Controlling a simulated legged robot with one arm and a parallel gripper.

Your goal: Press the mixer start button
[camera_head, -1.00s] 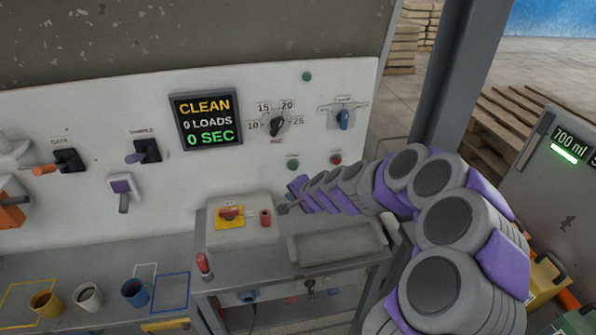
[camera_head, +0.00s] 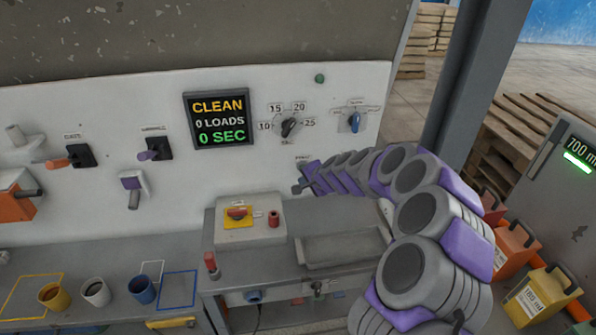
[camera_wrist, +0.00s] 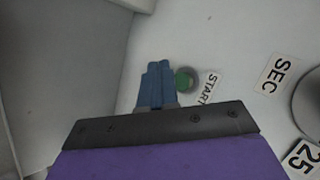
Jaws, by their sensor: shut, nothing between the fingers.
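The green start button (camera_wrist: 184,80) shows in the wrist view on the white panel, beside a label reading START (camera_wrist: 208,88). My gripper (camera_wrist: 158,66) is shut and empty. Its blue-grey fingers point at the panel and overlap the button's left edge in the wrist view. I cannot tell whether they touch it. In the head view my gripper (camera_head: 298,189) is in front of the panel's lower right part, below the dial, and the button is hidden behind it. The display (camera_head: 219,119) reads CLEAN, 0 LOADS, 0 SEC.
The SEC dial (camera_head: 290,127) and a blue switch (camera_head: 355,122) sit higher on the panel. A control box (camera_head: 250,222) with a red-and-yellow switch and a grey tray (camera_head: 343,248) are below. Several cups stand at the lower left. A grey post (camera_head: 470,90) rises right of my arm.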

